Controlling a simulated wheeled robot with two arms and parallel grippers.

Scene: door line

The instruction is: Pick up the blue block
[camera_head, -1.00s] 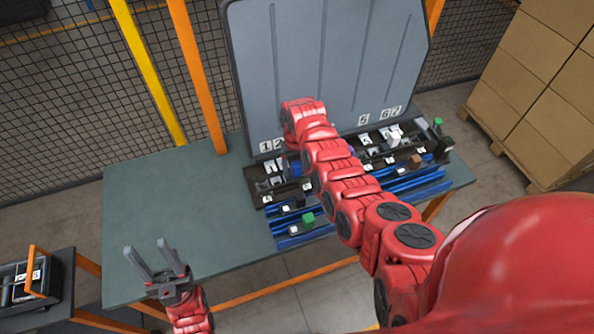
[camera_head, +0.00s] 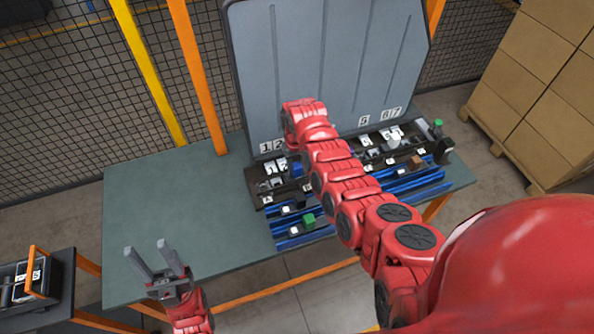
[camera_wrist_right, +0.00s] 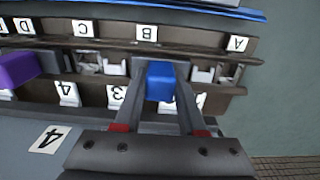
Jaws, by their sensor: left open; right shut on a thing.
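The blue block (camera_wrist_right: 160,82) shows in the right wrist view between the two fingers of my right gripper (camera_wrist_right: 163,68), which is shut on it. The block is over the dark rack (camera_wrist_right: 195,40), near the label B; whether it still touches the rack I cannot tell. In the head view a bit of blue (camera_head: 297,167) shows beside my right arm, which hides most of the right gripper. My left gripper (camera_head: 155,256) is open and empty over the table's front left part.
A purple block (camera_wrist_right: 17,70) sits in the rack at left in the wrist view. A green block (camera_head: 309,219) is on the blue rails (camera_head: 305,238) in front. A tall grey panel (camera_head: 325,60) stands behind the rack. The table's left part (camera_head: 180,200) is clear.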

